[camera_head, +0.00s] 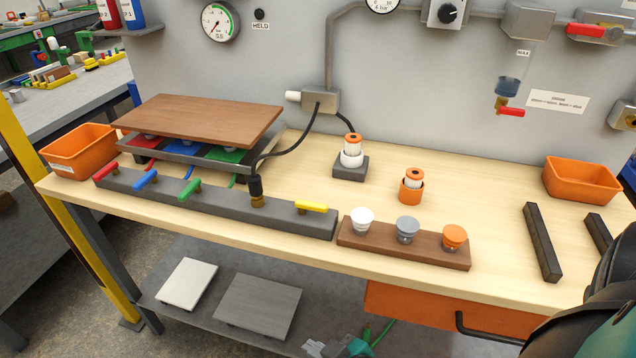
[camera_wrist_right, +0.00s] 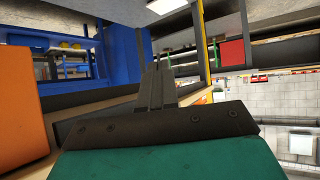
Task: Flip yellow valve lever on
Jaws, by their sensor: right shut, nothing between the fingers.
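The yellow valve lever (camera_head: 313,207) sits at the right end of the long grey manifold bar (camera_head: 225,207) near the bench's front edge. It lies roughly along the bar, on a brass fitting. The red lever (camera_head: 106,170), blue lever (camera_head: 146,179) and green lever (camera_head: 190,188) on the same bar are turned at an angle across it. My right gripper is shut and empty; its dark fingers (camera_wrist_right: 157,85) show in the right wrist view. In the head view, dark parts of my right arm fill the lower right corner, far right of the yellow lever. My left gripper is out of view.
A black hose with a plug (camera_head: 256,190) stands on the bar left of the yellow lever. A brown rack (camera_head: 400,247) with three knobs is close to its right. Orange bins (camera_head: 82,150) (camera_head: 580,182) stand at both ends. A dark bar (camera_head: 541,242) lies right.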

